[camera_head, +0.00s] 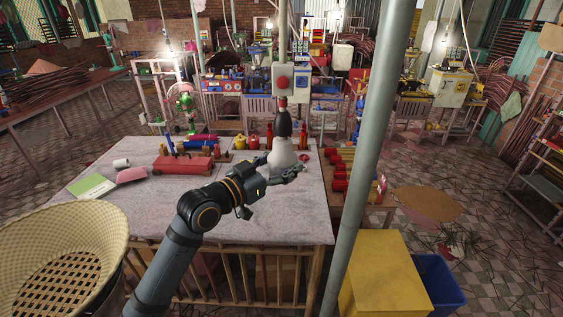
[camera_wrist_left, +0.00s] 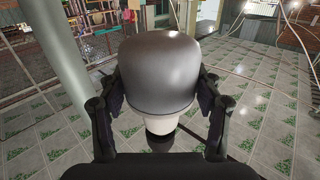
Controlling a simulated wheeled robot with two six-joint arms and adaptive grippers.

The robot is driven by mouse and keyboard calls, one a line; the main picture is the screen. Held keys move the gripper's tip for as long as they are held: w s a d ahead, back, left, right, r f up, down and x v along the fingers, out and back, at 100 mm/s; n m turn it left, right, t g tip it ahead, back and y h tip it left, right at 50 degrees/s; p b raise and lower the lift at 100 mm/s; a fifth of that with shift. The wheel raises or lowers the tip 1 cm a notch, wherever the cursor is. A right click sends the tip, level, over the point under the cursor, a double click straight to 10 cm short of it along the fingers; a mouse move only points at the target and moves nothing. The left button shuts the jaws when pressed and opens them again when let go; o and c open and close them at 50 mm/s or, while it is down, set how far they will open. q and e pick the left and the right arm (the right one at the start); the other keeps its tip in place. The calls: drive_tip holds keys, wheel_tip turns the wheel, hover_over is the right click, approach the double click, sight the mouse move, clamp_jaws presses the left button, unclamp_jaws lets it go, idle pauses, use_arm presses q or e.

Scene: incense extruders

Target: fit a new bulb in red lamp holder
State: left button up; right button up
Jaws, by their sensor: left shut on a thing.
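A white bulb (camera_head: 283,157) hangs neck up over the back of the table, with its neck close under a dark lamp holder (camera_head: 284,123) that has a red part (camera_head: 283,102) above it. I cannot tell whether the bulb is seated in the holder. My left gripper (camera_head: 285,171) is shut on the bulb. In the left wrist view the bulb's rounded body (camera_wrist_left: 158,70) sits between the two fingers of the left gripper (camera_wrist_left: 160,92), with a white neck and a dark piece (camera_wrist_left: 159,142) beyond it. My right gripper is out of view.
The table (camera_head: 270,215) has a clear front. A red box (camera_head: 183,164), a yellow bottle (camera_head: 240,142) and red rolls (camera_head: 340,170) stand near. A grey pole (camera_head: 365,150) rises at the right. A woven basket (camera_head: 60,225) stands at front left, a yellow box (camera_head: 385,275) at front right.

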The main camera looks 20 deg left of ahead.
use_arm(q)
drive_tip(key=shift+n+y+p, duration=0.3)
drive_tip(key=shift+y+p, duration=0.1)
drive_tip(key=shift+t+y, duration=0.3)
drive_tip(key=shift+n+y+p, duration=0.3)
drive_tip(key=shift+n+y, duration=0.2)
drive_tip(key=shift+t+y, duration=0.3)
drive_tip(key=shift+n+y, duration=0.6)
